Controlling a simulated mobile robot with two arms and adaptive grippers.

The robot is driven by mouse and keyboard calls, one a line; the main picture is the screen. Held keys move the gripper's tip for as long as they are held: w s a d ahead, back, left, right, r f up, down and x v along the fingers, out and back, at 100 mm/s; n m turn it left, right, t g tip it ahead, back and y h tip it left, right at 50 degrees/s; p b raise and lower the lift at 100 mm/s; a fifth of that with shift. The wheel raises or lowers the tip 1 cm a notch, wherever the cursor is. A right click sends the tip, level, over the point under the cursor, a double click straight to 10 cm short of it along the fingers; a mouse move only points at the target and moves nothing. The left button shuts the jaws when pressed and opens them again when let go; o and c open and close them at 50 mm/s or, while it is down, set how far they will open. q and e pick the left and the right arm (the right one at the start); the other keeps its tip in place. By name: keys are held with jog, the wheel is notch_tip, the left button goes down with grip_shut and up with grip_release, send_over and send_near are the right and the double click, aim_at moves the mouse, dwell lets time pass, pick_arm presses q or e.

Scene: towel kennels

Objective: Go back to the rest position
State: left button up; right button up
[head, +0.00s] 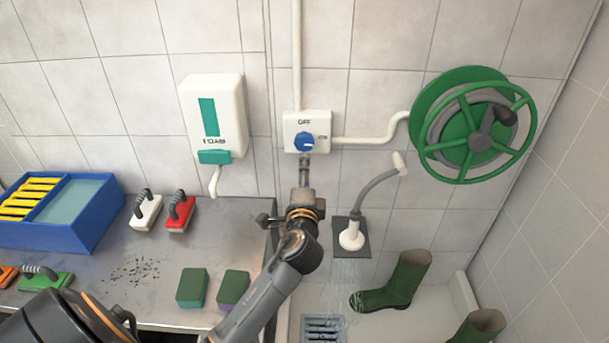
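The knob's exact setting is hard to read. My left gripper (305,161) points up at the wall, its narrow tips just below the knob. I cannot tell whether they touch it or whether the fingers are open or shut; nothing shows held. My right gripper is not in view. Faint water streaks fall below the white spray head (351,236) on its grey holder.
A metal counter (222,222) at left carries a blue bin (70,238), brushes (180,212) and sponges (192,287). A foam dispenser (214,115) and green hose reel (473,125) are on the wall. Green boots (405,283) stand by a floor drain (324,328).

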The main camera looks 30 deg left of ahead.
pick_arm(q)
jog(key=shift+f, duration=0.1)
jog(key=s+d+f+g+h+b, duration=0.1)
jog(key=d+f+g+h+b, duration=0.2)
jog(key=f, duration=2)
jog(key=s+d+f+n+g+h, duration=0.1)
jog(key=s+f, duration=0.2)
jog(key=f, duration=0.4)
jog(key=s+d+f+g+h+b, duration=0.1)
jog(key=s+d+f+g+h, duration=0.1)
jog(key=s+f, duration=0.35)
jog(key=s+d+f+n+g+h, duration=0.1)
jog(key=s+f, duration=0.1)
jog(key=f, duration=0.7)
jog(key=s+d+f+n+g+h+b, duration=0.1)
jog(key=s+d+f+n+g, duration=0.1)
jog(key=s+f, duration=0.65)
jog(key=s+d+f+n+g+h+b, duration=0.1)
jog(key=s+f+g, duration=0.1)
jog(key=s+f, duration=0.65)
jog(key=s+f+n+g+b, duration=0.1)
jog(key=s+f, duration=0.3)
jog(key=s, duration=0.6)
jog(key=s+d+f+n+g, duration=0.1)
jog(key=s+f+n+g, duration=0.1)
jog(key=s, duration=0.9)
notch_tip(320, 180, down, 2)
jog(key=shift+s+d+n+h+b, duration=0.15)
jog(key=shift+d+n+h+b, duration=0.2)
jog(key=shift+n, duration=0.35)
